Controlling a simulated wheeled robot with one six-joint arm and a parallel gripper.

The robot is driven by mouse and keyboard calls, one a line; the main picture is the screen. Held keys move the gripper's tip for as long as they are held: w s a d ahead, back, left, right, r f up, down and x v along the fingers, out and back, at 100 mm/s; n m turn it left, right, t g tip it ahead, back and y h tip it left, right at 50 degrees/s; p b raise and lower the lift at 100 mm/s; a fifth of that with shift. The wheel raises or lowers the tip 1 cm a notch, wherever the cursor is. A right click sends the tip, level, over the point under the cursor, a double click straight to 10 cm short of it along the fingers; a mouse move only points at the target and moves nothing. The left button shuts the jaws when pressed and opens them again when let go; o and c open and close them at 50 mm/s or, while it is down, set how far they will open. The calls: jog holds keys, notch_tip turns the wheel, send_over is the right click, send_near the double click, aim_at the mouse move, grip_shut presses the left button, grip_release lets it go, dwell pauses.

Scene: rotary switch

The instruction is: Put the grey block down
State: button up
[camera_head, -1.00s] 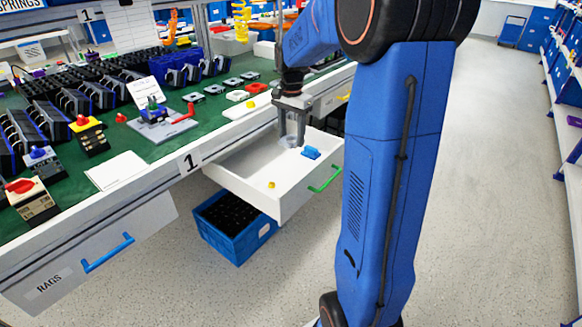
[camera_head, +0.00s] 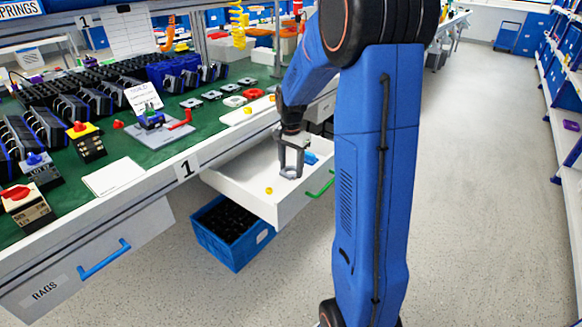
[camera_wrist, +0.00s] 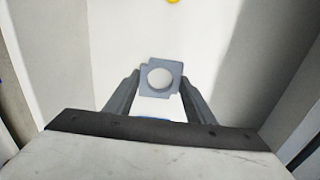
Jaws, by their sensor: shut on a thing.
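The grey block (camera_wrist: 147,82) is a small square plate with a round opening, seen in the wrist view between my fingertips. My gripper (camera_wrist: 160,88) is shut on it. In the head view, my gripper (camera_head: 291,168) points down into the open white drawer (camera_head: 240,187), with the block at its fingertips near the drawer floor. I cannot tell whether the block touches the floor. The arm hides part of the drawer's right side.
In the drawer, a blue piece (camera_head: 311,157) lies behind my gripper and a yellow piece (camera_head: 269,190) lies in front-left. The drawer has a green handle (camera_head: 320,190). A blue crate (camera_head: 232,240) stands on the floor below. The green-topped bench (camera_head: 100,178) is crowded.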

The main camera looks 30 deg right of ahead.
jog(key=o, duration=1.2)
jog(key=shift+f, duration=0.1)
notch_tip(320, 180, up, 12)
jog(key=f, duration=0.1)
jog(key=s+a+r+n+t, duration=0.1)
jog(key=s+a+r+n, duration=0.2)
jog(key=s+a+r, duration=0.25)
jog(key=shift+s+a+f+n+t, duration=0.55)
jog(key=shift+s+a+n, duration=1.3)
jog(key=shift+s, duration=2.3)
jog(key=shift+s+a+f+n+t, duration=0.5)
jog(key=shift+s+a+n, duration=1.3)
jog(key=shift+s, duration=2.4)
jog(key=shift+s+a+f+n+t, duration=0.25)
jog(key=shift+s+a+n+t, duration=1.1)
jog(key=shift+s, duration=2.8)
